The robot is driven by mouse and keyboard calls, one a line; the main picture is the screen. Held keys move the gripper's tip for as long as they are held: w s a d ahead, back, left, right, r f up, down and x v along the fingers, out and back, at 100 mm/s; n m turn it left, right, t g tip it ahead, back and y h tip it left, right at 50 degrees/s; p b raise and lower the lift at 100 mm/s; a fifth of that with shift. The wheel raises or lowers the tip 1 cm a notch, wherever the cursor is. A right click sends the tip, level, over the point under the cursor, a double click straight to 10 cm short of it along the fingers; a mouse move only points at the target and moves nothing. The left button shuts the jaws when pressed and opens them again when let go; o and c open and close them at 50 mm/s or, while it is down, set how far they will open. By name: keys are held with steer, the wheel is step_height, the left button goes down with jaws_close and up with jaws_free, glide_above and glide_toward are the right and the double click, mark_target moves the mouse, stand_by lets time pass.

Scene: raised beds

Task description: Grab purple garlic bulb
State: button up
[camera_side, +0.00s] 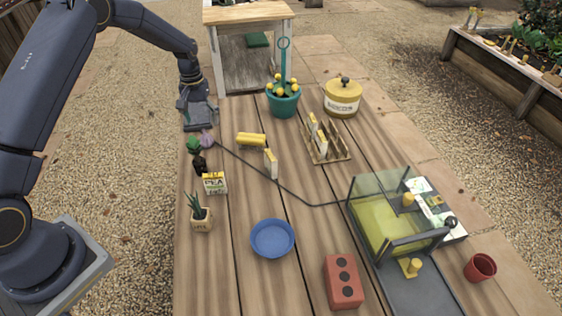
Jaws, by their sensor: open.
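A small purple garlic bulb (207,138) sits near the left edge of the wooden table. A green round item (193,145) is right beside it on the left. My gripper (201,126) is at the far left of the table, pointing down, open, just behind and above the bulb. Nothing shows between its fingers. At this size I cannot tell whether a fingertip touches the bulb.
A dark small figure (200,165), a pea packet (215,183) and a potted plant (200,214) stand nearer along the left edge. A yellow roll (251,139) lies to the right. A dark cord (270,178) crosses the table. A blue plate (272,238) lies in front.

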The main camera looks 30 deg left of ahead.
mark_target(205, 136)
step_height(205, 136, down, 8)
stand_by(0.5)
steer(key=shift+s, duration=0.1)
steer(key=shift+c, duration=0.3)
steer(key=c, duration=1.1)
steer(key=shift+r, duration=0.1)
steer(key=shift+c, duration=0.2)
